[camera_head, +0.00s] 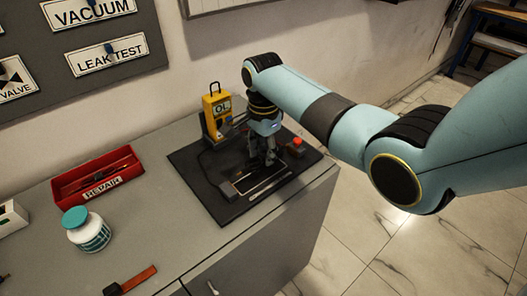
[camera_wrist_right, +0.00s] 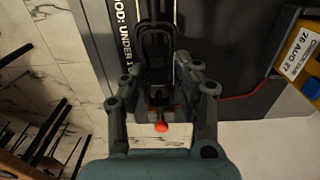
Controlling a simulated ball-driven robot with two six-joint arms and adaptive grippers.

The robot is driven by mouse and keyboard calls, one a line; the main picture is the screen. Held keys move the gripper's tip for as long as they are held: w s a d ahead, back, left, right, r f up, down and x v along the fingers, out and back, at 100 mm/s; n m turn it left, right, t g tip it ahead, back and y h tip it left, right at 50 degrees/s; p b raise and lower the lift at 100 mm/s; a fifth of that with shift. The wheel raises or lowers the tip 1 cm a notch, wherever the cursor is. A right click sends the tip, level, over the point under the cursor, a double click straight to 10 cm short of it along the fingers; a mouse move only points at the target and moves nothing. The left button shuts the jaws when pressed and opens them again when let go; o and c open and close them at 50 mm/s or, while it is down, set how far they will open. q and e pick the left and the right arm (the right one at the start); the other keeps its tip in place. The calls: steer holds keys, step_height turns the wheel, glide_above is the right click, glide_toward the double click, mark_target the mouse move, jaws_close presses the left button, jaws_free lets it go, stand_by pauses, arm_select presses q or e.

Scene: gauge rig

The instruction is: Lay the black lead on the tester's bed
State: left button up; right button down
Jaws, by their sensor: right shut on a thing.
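The tester is a dark board (camera_head: 212,200) on the grey counter, with a yellow meter (camera_head: 217,109) reading OL at its back. Its bed is a pale-outlined strip (camera_head: 262,188) near the front. My right gripper (camera_head: 268,160) points down over the middle of the board, just behind that strip. In the right wrist view my right gripper (camera_wrist_right: 160,75) is shut on a thin dark thing that looks like the black lead; against the dark board its outline is hard to make out. I cannot tell whether it touches the bed. My left gripper is not in view.
A red knob (camera_head: 297,141) stands at the board's back right. A red REPAIR tray (camera_head: 97,180), a white jar with a teal lid (camera_head: 87,232) and a red-brown handled tool (camera_head: 132,281) are on the counter to the left. The counter between jar and board is clear.

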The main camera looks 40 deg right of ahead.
mark_target(264, 173)
steer(key=shift+p, duration=0.4)
stand_by(0.3)
steer(key=shift+f, duration=0.15)
steer(key=shift+f+b, duration=1.2)
steer(key=shift+f, duration=0.7)
steer(key=shift+f, duration=0.15)
steer(key=shift+c, duration=2)
jaws_free()
step_height(264, 173, up, 8)
steer(key=p, duration=0.9)
